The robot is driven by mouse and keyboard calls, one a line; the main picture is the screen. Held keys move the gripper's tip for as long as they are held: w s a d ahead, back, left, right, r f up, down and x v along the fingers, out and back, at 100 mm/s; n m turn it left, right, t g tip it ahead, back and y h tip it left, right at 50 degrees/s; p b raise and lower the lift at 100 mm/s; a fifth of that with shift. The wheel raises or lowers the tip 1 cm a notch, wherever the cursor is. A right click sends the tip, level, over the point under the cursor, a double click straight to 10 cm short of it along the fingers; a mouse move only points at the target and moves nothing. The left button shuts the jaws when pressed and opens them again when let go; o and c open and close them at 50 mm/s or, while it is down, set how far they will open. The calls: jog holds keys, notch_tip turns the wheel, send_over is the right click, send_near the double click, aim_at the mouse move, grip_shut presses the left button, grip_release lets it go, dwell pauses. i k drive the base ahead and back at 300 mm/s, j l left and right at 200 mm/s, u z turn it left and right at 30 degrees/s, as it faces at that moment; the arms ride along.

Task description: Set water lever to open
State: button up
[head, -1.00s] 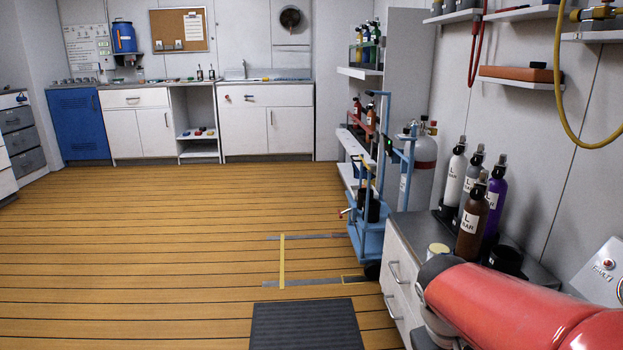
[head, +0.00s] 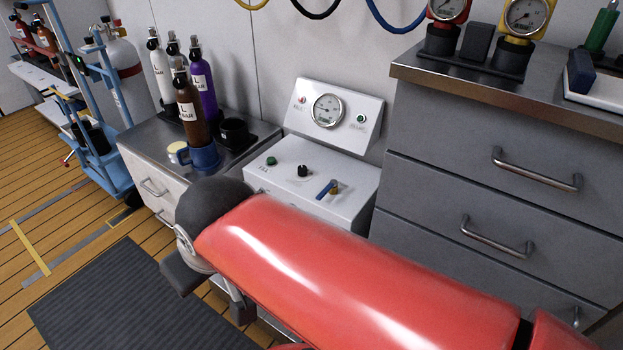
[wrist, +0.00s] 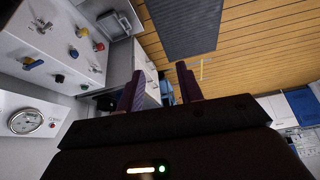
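A white fill panel (head: 343,208) with a round gauge stands right of centre in the head view. Its sloping top carries a green knob (head: 271,161), a black knob (head: 303,171) and a blue lever (head: 328,188). In the wrist view this blue lever (wrist: 33,64) is at the left. The panel's front (wrist: 55,28) there shows further blue, yellow and red controls. Their labels are too small to read, so I cannot tell which is the water lever. My gripper (wrist: 158,78) is open and empty, its purple fingers apart from the panel. My red arm hides the panel's front in the head view.
A grey drawer cabinet (head: 480,165) with handles is close on the right. A dark mat (head: 110,300) lies on open wooden floor at the left.

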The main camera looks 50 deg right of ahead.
aim_at(333, 183)
jog(key=z, duration=1.65)
